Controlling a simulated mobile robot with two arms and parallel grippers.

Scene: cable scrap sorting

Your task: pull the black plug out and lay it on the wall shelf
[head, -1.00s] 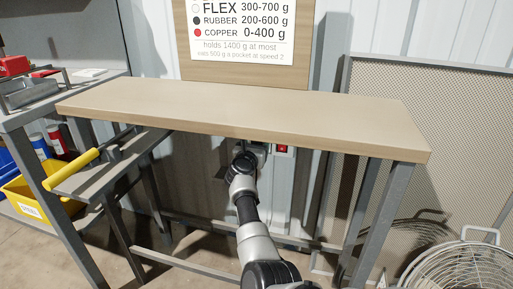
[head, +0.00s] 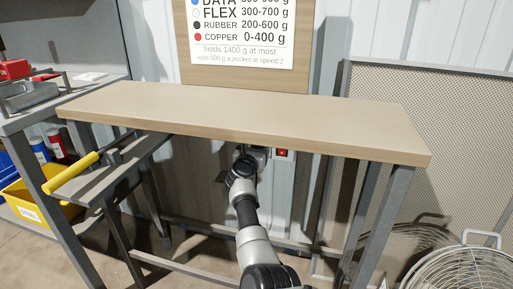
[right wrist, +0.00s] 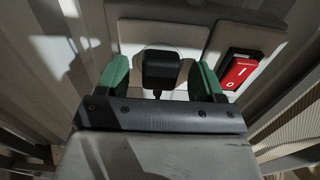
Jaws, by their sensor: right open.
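The black plug (right wrist: 160,70) sits in a pale wall socket plate (right wrist: 135,35), with its cord hanging below. My right gripper (right wrist: 160,80) is open, with one green finger on each side of the plug. Gaps show between the fingers and the plug. In the head view my right gripper (head: 247,158) is under the front edge of a long wooden top (head: 250,110), which hides part of it and the plug. This top stands on metal legs against the wall; I cannot tell whether it is the wall shelf. My left gripper is not in view.
A red switch (right wrist: 238,72) is just right of the socket; it also shows in the head view (head: 282,152). The wooden top is bare. A yellow-handled tool (head: 72,174) and a yellow bin (head: 30,200) are at left. A wire fan cage (head: 465,270) is at lower right.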

